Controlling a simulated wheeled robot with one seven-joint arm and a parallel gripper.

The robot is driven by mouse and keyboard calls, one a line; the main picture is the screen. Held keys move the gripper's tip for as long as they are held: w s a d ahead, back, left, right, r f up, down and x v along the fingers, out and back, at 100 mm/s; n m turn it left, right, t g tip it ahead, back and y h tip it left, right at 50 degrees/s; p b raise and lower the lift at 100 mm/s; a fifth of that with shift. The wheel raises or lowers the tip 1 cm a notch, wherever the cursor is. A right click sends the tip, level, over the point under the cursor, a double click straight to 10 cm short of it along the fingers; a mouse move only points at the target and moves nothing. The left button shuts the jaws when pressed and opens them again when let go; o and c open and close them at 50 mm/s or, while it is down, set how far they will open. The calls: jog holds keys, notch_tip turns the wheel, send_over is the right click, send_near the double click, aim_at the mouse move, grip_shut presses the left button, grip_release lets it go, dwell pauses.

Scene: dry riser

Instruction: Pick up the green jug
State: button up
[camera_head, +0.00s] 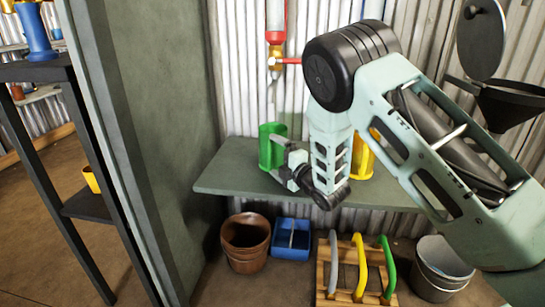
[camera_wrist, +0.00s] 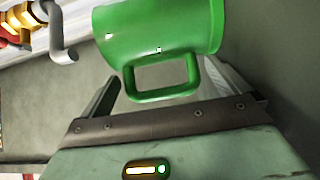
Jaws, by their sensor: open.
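The green jug (camera_head: 271,147) stands upright on the left part of a grey-green shelf (camera_head: 222,178) in the head view. My gripper (camera_head: 285,170) is beside its right side, at the jug's handle. In the wrist view the green jug (camera_wrist: 165,35) fills the top middle, with its loop handle (camera_wrist: 165,78) pointing toward my gripper (camera_wrist: 168,85). The two fingers are open, one on each side of the handle. The handle lies between them, and I cannot tell whether either finger touches it. My arm hides part of the shelf in the head view.
A yellow vessel (camera_head: 362,157) stands behind my arm on the shelf. A red and brass valve pipe (camera_head: 275,50) hangs above the jug. Below are a brown bucket (camera_head: 246,243), a blue bin (camera_head: 291,240), a rack with coloured handles (camera_head: 350,265) and a grey bucket (camera_head: 440,270).

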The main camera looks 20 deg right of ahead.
jog(key=shift+w+a, duration=0.15)
jog(key=shift+w, duration=0.15)
jog(key=shift+r, duration=0.1)
jog(key=c, duration=1.1)
jog(key=shift+r+p, duration=0.35)
jog(key=shift+r, duration=0.2)
jog(key=r+p+v, duration=0.2)
jog(key=p+v, duration=0.3)
jog(key=v, duration=1.3)
jog(key=shift+r, duration=0.3)
